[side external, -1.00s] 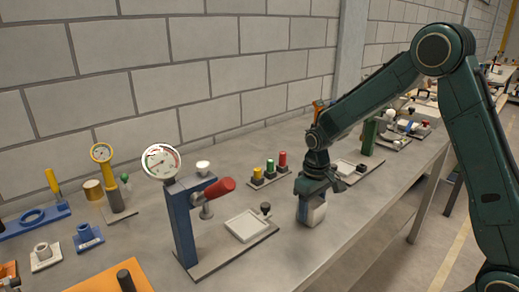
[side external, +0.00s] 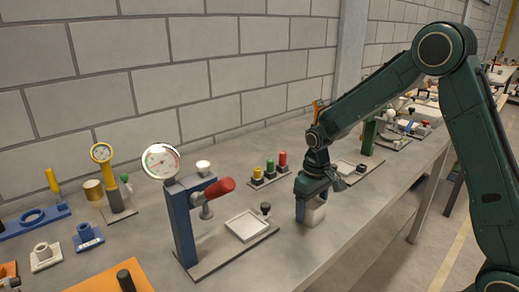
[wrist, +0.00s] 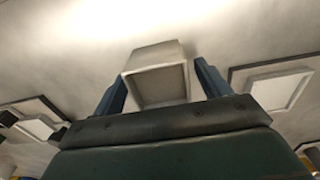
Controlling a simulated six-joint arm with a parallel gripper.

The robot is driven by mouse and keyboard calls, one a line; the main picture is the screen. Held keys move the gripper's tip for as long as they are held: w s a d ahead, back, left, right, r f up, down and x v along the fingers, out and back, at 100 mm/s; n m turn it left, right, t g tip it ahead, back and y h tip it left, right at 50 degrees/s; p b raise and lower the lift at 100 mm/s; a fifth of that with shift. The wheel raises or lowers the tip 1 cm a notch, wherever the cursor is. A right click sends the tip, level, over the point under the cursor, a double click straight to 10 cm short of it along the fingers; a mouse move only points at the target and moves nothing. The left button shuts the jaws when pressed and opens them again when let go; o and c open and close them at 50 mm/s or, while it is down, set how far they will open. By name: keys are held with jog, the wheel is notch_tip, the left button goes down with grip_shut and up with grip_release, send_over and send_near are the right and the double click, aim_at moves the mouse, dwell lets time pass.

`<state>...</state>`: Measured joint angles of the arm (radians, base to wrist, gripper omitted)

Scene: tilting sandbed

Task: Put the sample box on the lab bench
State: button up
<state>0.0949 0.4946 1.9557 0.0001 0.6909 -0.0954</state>
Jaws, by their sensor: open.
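The sample box (side external: 315,214), a small pale block, stands on the grey lab bench (side external: 330,244) near its front edge, right of the press. My gripper (side external: 310,207) points down over it with its jaws open, one finger at the box's left side. The wrist view shows the box (wrist: 157,58) between the two blue fingers (wrist: 160,82), with a gap to the right finger and the left finger close to it. I cannot tell whether the left finger touches. The box's underside is hidden.
A blue press with a dial gauge and red handle (side external: 219,188) stands left of the gripper, with a square white plate (side external: 247,225) on its base. Several coloured buttons (side external: 270,169) stand behind. Another plate (side external: 343,167) lies behind my gripper. Bare bench lies in front.

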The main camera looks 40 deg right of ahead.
notch_tip(320, 180, up, 12)
dwell(0.6)
jog(key=shift+f, duration=0.1)
dwell(0.4)
jog(key=s+a+r+t, duration=0.3)
jog(key=s+r, duration=0.5)
jog(key=s, duration=0.4)
jog(key=s+a+t, duration=0.1)
jog(key=s+t, duration=0.1)
jog(key=s, duration=1)
jog(key=shift+t, duration=0.3)
